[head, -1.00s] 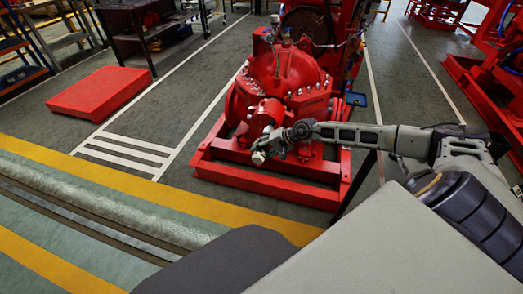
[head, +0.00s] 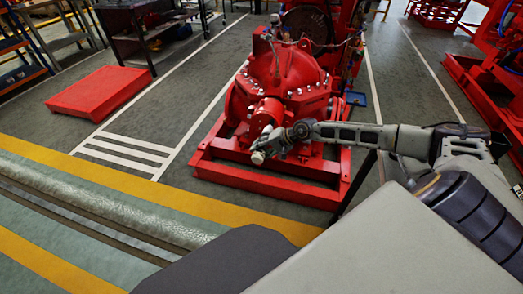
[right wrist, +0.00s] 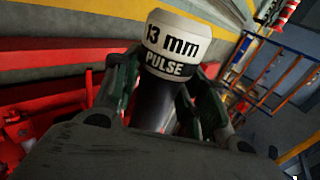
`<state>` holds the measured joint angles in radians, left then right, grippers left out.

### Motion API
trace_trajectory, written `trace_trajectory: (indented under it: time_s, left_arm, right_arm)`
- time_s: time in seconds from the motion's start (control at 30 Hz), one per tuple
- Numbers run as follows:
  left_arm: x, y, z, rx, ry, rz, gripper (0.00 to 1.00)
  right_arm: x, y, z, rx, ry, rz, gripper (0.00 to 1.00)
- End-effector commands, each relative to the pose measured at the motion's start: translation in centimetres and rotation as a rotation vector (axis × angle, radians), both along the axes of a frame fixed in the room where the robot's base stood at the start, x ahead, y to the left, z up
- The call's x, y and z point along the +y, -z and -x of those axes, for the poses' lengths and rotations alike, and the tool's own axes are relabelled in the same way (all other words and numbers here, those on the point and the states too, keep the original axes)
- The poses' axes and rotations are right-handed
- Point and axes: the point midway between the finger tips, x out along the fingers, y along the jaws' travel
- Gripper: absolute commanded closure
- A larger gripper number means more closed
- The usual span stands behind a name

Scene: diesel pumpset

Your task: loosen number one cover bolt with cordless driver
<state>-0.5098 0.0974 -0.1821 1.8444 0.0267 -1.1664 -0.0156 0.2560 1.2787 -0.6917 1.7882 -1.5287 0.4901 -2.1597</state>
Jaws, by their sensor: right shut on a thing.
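The red pump (head: 285,80) stands on its red base frame, with several small bolts around its cover. I cannot tell which bolt is number one. My right gripper (head: 270,150) is in front of the pump's lower cover. In the right wrist view, my right gripper (right wrist: 160,110) is shut on the cordless driver (right wrist: 172,40), whose pale end is marked "13 mm" and "PULSE". The driver's pale end also shows in the head view (head: 258,157). The driver's bit and any contact with a bolt are hidden. My left gripper is not in view.
A red platform (head: 103,91) lies on the floor at the left. A dark workbench (head: 150,30) and shelving stand at the back left. More red machinery (head: 495,80) stands at the right.

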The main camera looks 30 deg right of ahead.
Motion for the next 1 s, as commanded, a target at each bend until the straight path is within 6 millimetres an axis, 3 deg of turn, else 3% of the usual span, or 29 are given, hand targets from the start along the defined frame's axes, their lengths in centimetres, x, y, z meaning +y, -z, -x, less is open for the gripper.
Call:
trace_trajectory:
  time_s: [0.03, 0.53, 1.0]
  left_arm:
    - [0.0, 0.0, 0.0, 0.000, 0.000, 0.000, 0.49]
    - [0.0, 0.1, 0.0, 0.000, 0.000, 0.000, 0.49]
    - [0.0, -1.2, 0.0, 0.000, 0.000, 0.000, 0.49]
  right_arm:
    - [-0.7, -0.5, -0.6, -0.014, 0.009, 0.007, 1.00]
    - [-0.6, -0.5, -0.4, -0.014, 0.010, 0.008, 1.00]
    - [1.1, -0.4, 0.9, -0.006, 0.004, 0.004, 1.00]
